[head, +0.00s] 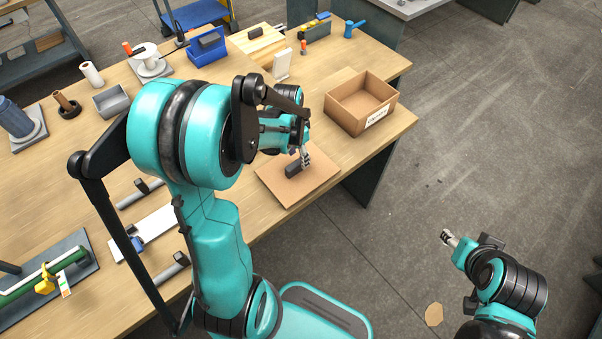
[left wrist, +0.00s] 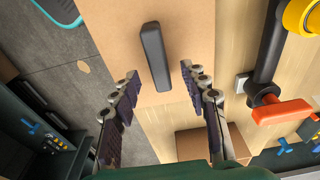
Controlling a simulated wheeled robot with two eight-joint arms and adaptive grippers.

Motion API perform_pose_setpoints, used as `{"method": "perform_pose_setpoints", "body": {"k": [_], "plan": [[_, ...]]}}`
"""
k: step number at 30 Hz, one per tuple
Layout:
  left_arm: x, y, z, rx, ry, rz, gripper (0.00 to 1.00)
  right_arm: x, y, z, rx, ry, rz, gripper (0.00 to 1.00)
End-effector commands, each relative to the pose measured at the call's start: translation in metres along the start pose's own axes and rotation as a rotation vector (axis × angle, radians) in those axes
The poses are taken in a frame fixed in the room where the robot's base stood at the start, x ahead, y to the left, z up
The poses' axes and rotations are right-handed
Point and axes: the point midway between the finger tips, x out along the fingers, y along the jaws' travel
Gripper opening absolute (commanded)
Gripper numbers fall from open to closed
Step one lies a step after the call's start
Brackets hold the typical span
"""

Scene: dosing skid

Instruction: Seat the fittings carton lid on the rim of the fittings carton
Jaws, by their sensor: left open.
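The fittings carton lid (head: 288,194) is a flat brown board lying on the bench at its front edge. A dark bar handle (head: 293,170) stands on it. The lid (left wrist: 195,30) and handle (left wrist: 153,55) also show in the left wrist view. My left gripper (head: 305,160) is open above the lid. Its fingers (left wrist: 160,78) are on either side of the handle, with gaps on both sides. The fittings carton (head: 349,121) is an open, empty brown box with a white label, at the right end of the bench. My right gripper (head: 448,238) is over the floor, away from both; its finger opening is unclear.
A white upright card (head: 282,65), a blue bin (head: 208,50) and a grey tray (head: 111,101) stand farther back on the wooden bench (head: 240,233). Some bare bench lies between lid and carton. Bare floor (head: 480,130) is to the right.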

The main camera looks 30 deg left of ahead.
Motion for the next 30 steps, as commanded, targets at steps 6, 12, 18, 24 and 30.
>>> {"method": "perform_pose_setpoints", "body": {"k": [6,12,18,24,30], "plan": [[0.036,0.001,0.007,-0.001,0.000,0.000,0.45,0.015,0.000,0.011,0.000,0.000,0.000,0.49],[0.045,0.001,0.007,-0.001,0.000,-0.001,0.45,0.017,0.000,0.012,0.000,0.000,0.000,0.49],[0.044,0.001,0.007,-0.001,0.000,-0.001,0.34,0.016,0.000,0.012,0.000,0.000,0.000,0.49],[0.044,0.001,0.007,-0.001,0.001,-0.001,0.00,0.016,0.000,0.012,0.000,0.000,0.000,0.49],[0.044,0.001,0.007,-0.001,0.001,-0.001,0.00,0.016,0.000,0.012,0.000,0.000,0.000,0.49]]}}
